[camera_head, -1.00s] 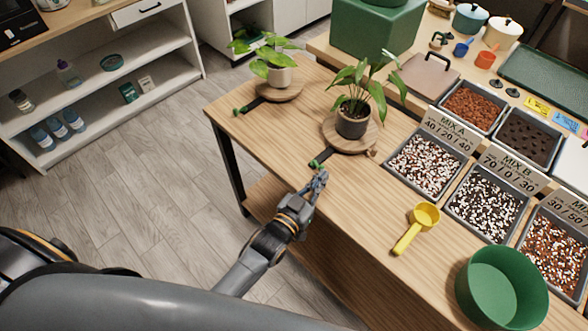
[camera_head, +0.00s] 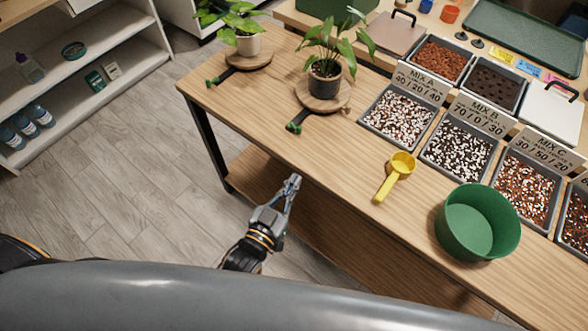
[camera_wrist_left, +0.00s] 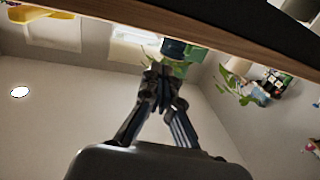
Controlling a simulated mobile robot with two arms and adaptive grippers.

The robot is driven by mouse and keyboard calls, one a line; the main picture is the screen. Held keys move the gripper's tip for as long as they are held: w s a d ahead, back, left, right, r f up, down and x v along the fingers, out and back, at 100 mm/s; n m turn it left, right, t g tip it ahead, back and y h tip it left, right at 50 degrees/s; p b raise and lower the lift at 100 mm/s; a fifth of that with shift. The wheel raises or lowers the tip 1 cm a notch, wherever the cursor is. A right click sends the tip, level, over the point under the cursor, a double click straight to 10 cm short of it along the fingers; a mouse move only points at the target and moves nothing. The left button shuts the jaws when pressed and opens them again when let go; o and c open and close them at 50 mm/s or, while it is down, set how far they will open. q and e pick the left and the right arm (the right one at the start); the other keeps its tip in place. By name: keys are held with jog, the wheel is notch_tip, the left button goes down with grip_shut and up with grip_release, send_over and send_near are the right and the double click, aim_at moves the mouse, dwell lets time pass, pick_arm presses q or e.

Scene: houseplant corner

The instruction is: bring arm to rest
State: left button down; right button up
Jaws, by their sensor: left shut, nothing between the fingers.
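My left gripper (camera_head: 291,186) is shut and empty in the head view. It is off the front edge of the wooden table (camera_head: 340,150), over the gap between the table and the floor. In the left wrist view my left gripper (camera_wrist_left: 163,72) points upward, with the table's underside edge (camera_wrist_left: 200,28) crossing above it. My right gripper is not in view.
On the table are two potted plants (camera_head: 325,82) (camera_head: 247,44) on round wooden boards, a yellow scoop (camera_head: 394,176), a green bowl (camera_head: 448,226) and several trays of mix (camera_head: 399,118). A shelf (camera_head: 105,92) stands at left. The floor (camera_head: 130,180) between is clear.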

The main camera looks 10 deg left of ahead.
pick_arm(q)
jog(key=shift+s, duration=0.4)
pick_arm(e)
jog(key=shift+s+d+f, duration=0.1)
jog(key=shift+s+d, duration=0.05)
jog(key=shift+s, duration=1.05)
